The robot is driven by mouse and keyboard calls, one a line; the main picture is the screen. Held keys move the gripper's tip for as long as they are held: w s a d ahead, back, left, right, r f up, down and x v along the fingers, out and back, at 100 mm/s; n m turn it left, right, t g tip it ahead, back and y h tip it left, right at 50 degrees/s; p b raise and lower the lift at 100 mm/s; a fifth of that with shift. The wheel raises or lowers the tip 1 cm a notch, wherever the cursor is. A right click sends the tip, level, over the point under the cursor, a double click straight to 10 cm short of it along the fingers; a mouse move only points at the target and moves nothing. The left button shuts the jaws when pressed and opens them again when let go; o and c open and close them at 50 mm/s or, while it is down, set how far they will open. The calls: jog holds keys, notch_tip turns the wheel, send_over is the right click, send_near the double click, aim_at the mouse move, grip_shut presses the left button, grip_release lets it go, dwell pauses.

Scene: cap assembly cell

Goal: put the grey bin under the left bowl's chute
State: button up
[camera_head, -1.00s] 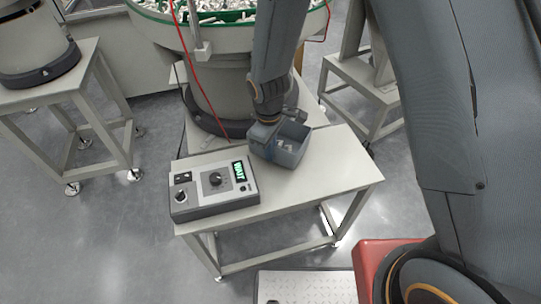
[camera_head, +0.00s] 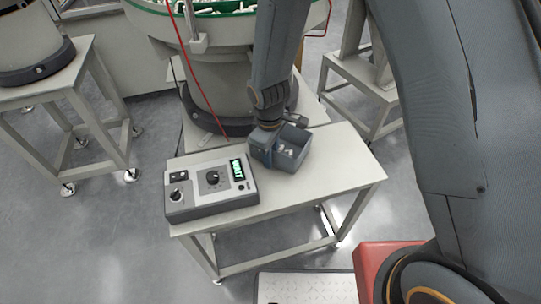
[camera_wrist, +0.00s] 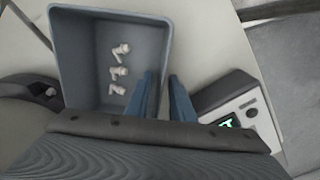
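The grey bin (camera_head: 293,158) is on or just above the pale table, right of the control box; I cannot tell whether it touches the top. It is open-topped and holds three small whitish parts, clear in the wrist view (camera_wrist: 91,101). My gripper (camera_wrist: 166,82) has its two blue fingers on either side of the bin's right wall in that view, close against it. In the head view my gripper (camera_head: 267,147) is at the bin's left side. A green-rimmed bowl (camera_head: 232,28) stands behind the bin. A second bowl unit (camera_head: 28,42) stands at far left, its top cut off. I cannot make out a chute.
The control box (camera_head: 211,186), with knobs and a lit green display, sits close at the bin's left. The pale table (camera_head: 335,165) has free room to the right. A red cable (camera_head: 199,92) hangs behind. Another stand (camera_head: 362,78) is behind right.

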jog(key=shift+r, duration=0.1)
notch_tip(320, 180, up, 12)
jog(key=shift+s+b, duration=0.3)
dwell(0.3)
jog(key=s+d+r+m, duration=0.3)
jog(key=s+d+m, duration=0.2)
jog(key=d, duration=0.5)
jog(key=s+d+r+m, duration=0.3)
jog(key=s+d+m, duration=0.3)
jog(key=d, duration=0.5)
jog(key=shift+s+r+m+g, duration=0.3)
jog(key=shift+r+m, duration=0.05)
jog(key=shift+m, duration=0.55)
jog(key=shift+a+r, duration=0.1)
jog(key=shift+a, duration=0.05)
